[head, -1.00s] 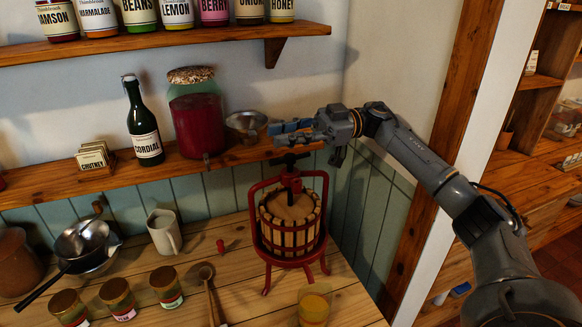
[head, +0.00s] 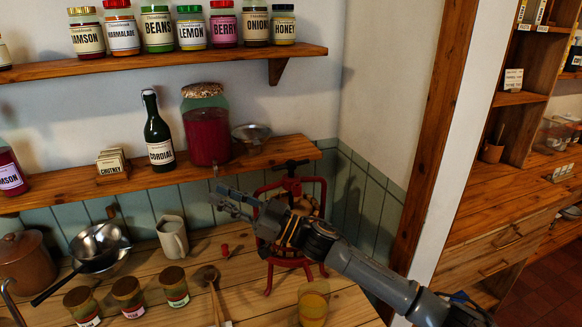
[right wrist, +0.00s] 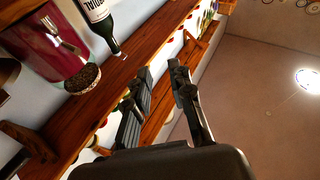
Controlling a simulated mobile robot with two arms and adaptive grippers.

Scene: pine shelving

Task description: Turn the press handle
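The fruit press (head: 268,238) has a red metal frame around a wooden slatted basket and stands at the back right of the lower table. Its dark crossbar handle (head: 291,164) sits on top, near the front edge of the lower shelf. My right gripper (head: 222,198) is open and empty, to the left of the press and below the handle. It is apart from the handle, and its arm crosses in front of the basket and hides much of it. The right wrist view shows the two fingers (right wrist: 158,72) spread with nothing between them. My left gripper is not in view.
The lower shelf (head: 60,187) holds a cordial bottle (head: 159,135), a red drink jar (head: 207,130) and a metal funnel (head: 251,134).

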